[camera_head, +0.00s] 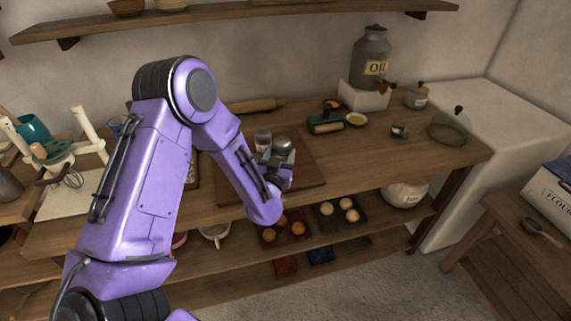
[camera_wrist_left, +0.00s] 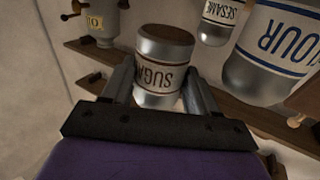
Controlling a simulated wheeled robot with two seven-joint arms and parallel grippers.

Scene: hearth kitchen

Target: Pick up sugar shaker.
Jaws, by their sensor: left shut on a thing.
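My right gripper is in neither view.
A sesame shaker (camera_wrist_left: 217,22) and a large flour container (camera_wrist_left: 272,50) show in the left wrist view. A cutting board (camera_head: 310,170) lies under the gripper. The oil jar (camera_head: 371,55), a small yellow bowl (camera_head: 356,119) and a glass dome (camera_head: 450,128) stand to the right.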

